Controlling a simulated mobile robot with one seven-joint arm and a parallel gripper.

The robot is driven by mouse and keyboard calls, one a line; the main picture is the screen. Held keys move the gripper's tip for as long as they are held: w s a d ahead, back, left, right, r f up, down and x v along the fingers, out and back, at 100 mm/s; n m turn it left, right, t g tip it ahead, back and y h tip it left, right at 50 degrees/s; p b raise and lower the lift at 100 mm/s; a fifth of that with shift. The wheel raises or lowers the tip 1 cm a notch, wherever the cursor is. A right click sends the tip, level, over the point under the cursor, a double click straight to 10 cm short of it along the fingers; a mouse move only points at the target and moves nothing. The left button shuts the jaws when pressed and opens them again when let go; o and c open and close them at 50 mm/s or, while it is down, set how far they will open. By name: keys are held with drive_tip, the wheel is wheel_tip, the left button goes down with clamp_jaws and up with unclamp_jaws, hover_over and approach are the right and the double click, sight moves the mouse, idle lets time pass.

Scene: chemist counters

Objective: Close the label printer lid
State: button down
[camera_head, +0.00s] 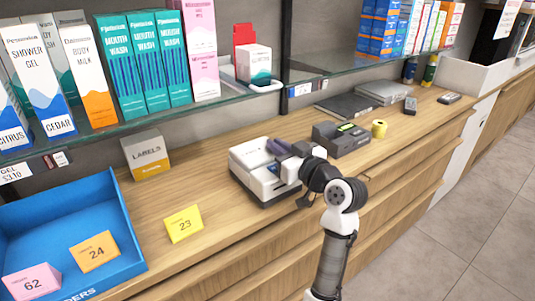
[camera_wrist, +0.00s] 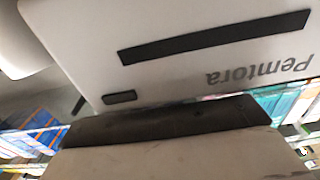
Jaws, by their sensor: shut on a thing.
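The label printer (camera_head: 262,188) is a white and grey box with a dark base on the wooden counter. Its pale top part (camera_head: 250,154) shows at the left of my gripper. My gripper (camera_head: 281,149) is over the printer's right side, its dark fingers at the top of the machine. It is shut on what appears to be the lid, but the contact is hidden. The wrist view shows the printer's white face (camera_wrist: 200,65) very close, with a black slot and upside-down "Pemtora" lettering. A dark band (camera_wrist: 165,122) crosses below it. The lid's exact angle is unclear.
A dark card terminal (camera_head: 342,139) and a yellow roll (camera_head: 379,129) stand right of the printer. A labels box (camera_head: 146,152), a yellow card (camera_head: 184,224) and a blue tray (camera_head: 128,262) are left. A glass shelf (camera_head: 215,98) with boxes overhangs the counter.

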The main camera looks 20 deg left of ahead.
drive_tip(key=c, duration=1.5)
unclamp_jaws()
drive_tip(key=shift+w+d, duration=0.2)
drive_tip(key=shift+w, duration=0.05)
drive_tip(key=b+v, duration=0.2)
drive_tip(key=v, duration=1.2)
drive_tip(key=shift+a+b, duration=0.15)
drive_tip(key=shift+b, duration=0.2)
